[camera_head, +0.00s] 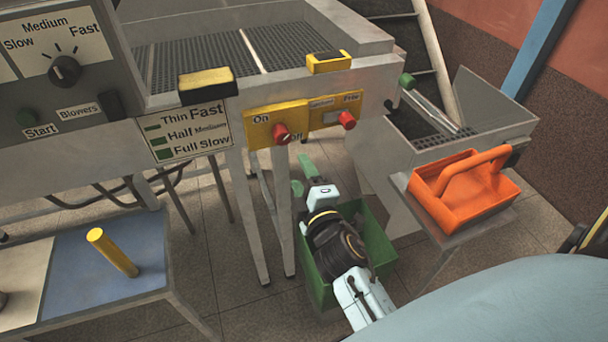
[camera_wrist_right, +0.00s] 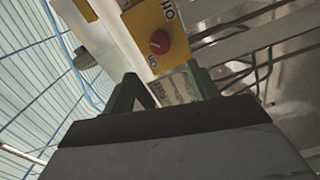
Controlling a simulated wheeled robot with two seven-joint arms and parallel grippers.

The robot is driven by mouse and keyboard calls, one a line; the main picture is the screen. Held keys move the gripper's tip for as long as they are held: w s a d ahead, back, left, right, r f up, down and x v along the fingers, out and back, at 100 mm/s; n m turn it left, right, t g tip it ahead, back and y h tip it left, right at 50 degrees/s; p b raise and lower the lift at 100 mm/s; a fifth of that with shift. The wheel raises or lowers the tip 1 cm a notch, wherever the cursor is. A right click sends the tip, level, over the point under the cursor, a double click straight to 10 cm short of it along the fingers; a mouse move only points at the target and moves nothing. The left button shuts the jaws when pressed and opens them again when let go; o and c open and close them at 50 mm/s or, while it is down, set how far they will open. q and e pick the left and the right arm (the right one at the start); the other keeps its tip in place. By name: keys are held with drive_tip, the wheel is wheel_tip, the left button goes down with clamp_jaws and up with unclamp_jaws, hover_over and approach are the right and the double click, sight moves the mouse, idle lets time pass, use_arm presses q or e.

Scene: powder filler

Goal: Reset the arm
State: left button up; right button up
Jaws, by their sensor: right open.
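My right arm reaches in from the lower right in the head view. Its gripper (camera_head: 302,177), with green fingers, is beside the machine's front leg and below the control panel, above a green bin (camera_head: 378,247). In the right wrist view the two fingers of the gripper (camera_wrist_right: 162,76) stand apart with nothing held between them. Beyond them shows a yellow plate (camera_wrist_right: 147,22) with a red knob (camera_wrist_right: 159,42), apart from the fingers as far as I can tell. My left gripper is in neither view.
The machine's yellow panel (camera_head: 262,118) has two red knobs above my gripper. An orange carrier (camera_head: 450,200) stands on a ledge at right. A blue-topped table (camera_head: 75,275) with a yellow cylinder (camera_head: 112,253) is at left. The floor between is partly clear.

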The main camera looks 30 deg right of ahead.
drive_tip(key=s+a+f+m+g+y, duration=0.1)
drive_tip(key=s+a+f+m+g, duration=0.2)
drive_tip(key=f, duration=0.8)
drive_tip(key=s+f+g+y, duration=0.1)
drive_tip(key=s+f+g, duration=0.3)
drive_tip(key=f, duration=0.7)
drive_tip(key=s+a+f+m+g+y, duration=0.2)
drive_tip(key=s+f, duration=0.3)
drive_tip(key=f, duration=0.6)
drive_tip(key=s+d+f+m+g, duration=0.2)
drive_tip(key=s+f, duration=0.3)
drive_tip(key=s, duration=0.4)
drive_tip(key=s+d+f+m+g, duration=0.2)
drive_tip(key=s+f, duration=0.3)
drive_tip(key=s, duration=0.5)
drive_tip(key=s+d+f+m+g, duration=0.2)
drive_tip(key=s+f, duration=0.3)
drive_tip(key=s, duration=0.4)
drive_tip(key=shift+s+d+f+g+h, duration=0.2)
drive_tip(key=shift+s+f+g+h, duration=0.2)
drive_tip(key=shift+g, duration=0.5)
